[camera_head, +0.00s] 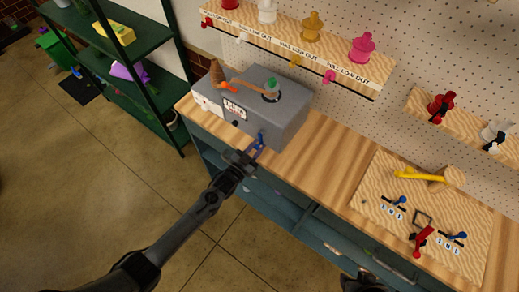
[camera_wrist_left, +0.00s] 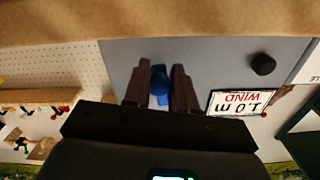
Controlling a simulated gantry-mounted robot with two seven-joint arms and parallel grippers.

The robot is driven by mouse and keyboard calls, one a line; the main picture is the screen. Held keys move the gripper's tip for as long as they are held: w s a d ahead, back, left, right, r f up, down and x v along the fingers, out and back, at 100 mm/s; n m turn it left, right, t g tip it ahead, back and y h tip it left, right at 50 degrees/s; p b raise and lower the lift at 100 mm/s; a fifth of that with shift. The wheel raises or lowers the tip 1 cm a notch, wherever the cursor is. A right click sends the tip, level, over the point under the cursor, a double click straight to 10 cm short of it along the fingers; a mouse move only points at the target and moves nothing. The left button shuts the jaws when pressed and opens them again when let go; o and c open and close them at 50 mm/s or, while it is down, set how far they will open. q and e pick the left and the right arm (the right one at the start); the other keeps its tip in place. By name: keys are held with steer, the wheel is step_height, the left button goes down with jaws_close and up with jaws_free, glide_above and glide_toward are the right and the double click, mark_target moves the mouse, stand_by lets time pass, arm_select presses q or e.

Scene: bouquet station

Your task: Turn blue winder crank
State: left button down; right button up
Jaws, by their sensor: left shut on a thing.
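The blue winder crank (camera_head: 261,138) is on the front face of a grey winder box (camera_head: 290,122) at the left end of the wooden workbench. My left gripper (camera_head: 252,152) reaches it from the front and is shut on the crank. In the left wrist view the blue crank (camera_wrist_left: 160,84) sits between the two dark fingers (camera_wrist_left: 161,92), with the box's grey face (camera_wrist_left: 215,62) beyond. A "1.0 m WIND" label (camera_wrist_left: 243,103) is beside it. Part of the crank is hidden by the fingers. My right gripper's jaws cannot be made out at the bottom edge of the head view.
An orange-handled item and a green knob (camera_head: 271,84) are on the box top. A wooden board (camera_head: 400,229) with blue and red levers and a yellow-handled mallet (camera_head: 420,175) lies right. A green shelf (camera_head: 137,45) stands left. Bench between box and board is clear.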

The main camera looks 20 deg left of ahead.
arm_select(q)
steer(key=m, duration=0.1)
steer(key=a+m, duration=0.1)
steer(key=m, duration=0.2)
steer(key=shift+w+a+r, duration=0.2)
steer(key=shift+w+r, duration=0.1)
steer(key=shift+r, duration=0.1)
steer(key=shift+a+r+m+b, duration=0.15)
steer(key=shift+a+m+b, duration=0.15)
steer(key=shift+m, duration=0.6)
steer(key=c, duration=1.1)
jaws_free()
steer(key=shift+o, duration=0.8)
steer(key=shift+f, duration=0.2)
steer(key=shift+a, duration=0.1)
